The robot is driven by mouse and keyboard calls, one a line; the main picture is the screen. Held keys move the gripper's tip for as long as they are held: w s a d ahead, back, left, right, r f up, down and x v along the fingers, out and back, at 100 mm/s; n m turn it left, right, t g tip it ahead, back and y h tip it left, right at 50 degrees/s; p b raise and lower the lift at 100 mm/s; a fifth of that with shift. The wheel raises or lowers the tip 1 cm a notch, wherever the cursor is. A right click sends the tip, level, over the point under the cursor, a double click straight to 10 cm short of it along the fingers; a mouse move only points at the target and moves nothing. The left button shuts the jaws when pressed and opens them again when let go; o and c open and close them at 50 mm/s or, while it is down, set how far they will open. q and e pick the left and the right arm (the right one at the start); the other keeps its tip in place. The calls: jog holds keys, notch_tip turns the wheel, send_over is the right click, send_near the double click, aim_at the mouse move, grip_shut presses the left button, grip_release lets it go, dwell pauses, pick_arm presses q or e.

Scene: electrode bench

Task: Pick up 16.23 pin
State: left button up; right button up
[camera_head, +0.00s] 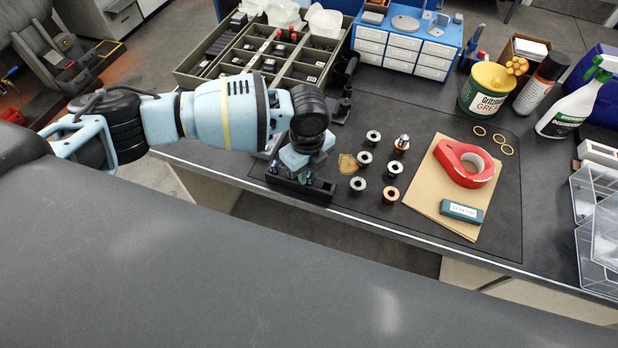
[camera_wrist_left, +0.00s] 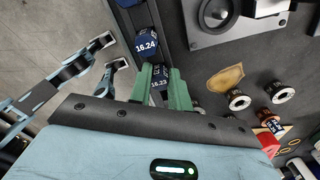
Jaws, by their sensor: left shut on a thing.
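My left gripper (camera_head: 303,178) is over the long black rack (camera_head: 318,190) at the near edge of the bench. In the left wrist view, its green fingers (camera_wrist_left: 165,92) are shut on the 16.23 pin (camera_wrist_left: 160,79), a dark piece with a white label. The pin's lower part is hidden, so I cannot tell whether it is clear of the rack. A blue pin marked 16.24 (camera_wrist_left: 146,43) stands in the rack beside it. My right gripper is not seen.
Metal-topped collars (camera_head: 358,184) stand right of the rack, near a tan patch (camera_head: 347,163). A red tape dispenser (camera_head: 480,176) lies on brown sheets (camera_head: 425,190). A divided tray (camera_head: 200,85) and a blue drawer unit (camera_head: 405,50) stand behind.

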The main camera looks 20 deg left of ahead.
pick_arm(q)
grip_shut()
